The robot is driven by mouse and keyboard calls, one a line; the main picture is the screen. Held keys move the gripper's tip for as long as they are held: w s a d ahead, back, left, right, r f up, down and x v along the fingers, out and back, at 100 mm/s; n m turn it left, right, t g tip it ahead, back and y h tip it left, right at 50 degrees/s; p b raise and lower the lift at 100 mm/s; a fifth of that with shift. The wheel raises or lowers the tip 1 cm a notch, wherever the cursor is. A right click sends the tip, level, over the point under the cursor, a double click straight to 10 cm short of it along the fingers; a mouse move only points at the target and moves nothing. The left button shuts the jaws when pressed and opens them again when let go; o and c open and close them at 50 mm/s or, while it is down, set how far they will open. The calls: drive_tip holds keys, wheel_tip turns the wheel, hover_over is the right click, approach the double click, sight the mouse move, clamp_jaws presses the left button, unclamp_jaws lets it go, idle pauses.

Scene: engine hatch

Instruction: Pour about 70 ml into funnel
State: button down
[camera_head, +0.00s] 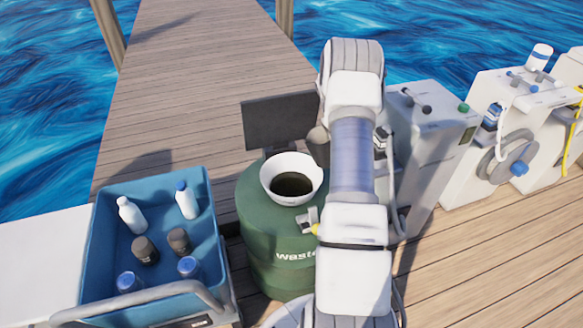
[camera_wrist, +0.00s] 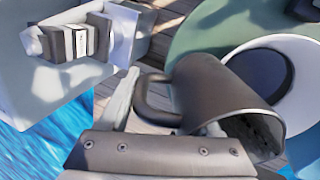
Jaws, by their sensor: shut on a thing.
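A white funnel (camera_head: 292,178) with a dark middle sits on top of a green drum (camera_head: 262,232) marked "waste"; I cannot tell whether the dark middle is liquid. A dark grey jug (camera_head: 318,146) is just behind and right of the funnel, partly hidden by my arm. In the wrist view the jug (camera_wrist: 222,88) is tilted on its side, with its pale-rimmed mouth beside the funnel rim (camera_wrist: 272,52). My gripper (camera_wrist: 150,112) is shut on the jug's handle. The jug's inside is dark, and its liquid level cannot be told. No stream is visible.
A blue crate (camera_head: 100,222) with several bottles stands left of the drum. A dark panel (camera_head: 279,121) stands behind the funnel. Grey-white cabinets (camera_head: 432,150) are close on the right. The wooden dock (camera_head: 205,70) is clear at the back, with water beside it.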

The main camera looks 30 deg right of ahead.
drive_tip(key=shift+s+d+f+y+p, duration=0.15)
drive_tip(key=shift+d+f+y+p, duration=0.2)
drive_tip(key=shift+d+y, duration=0.15)
drive_tip(key=shift+d+f+t+y, duration=0.25)
drive_tip(key=shift+f+t+y, duration=0.15)
drive_tip(key=shift+f+y, duration=0.55)
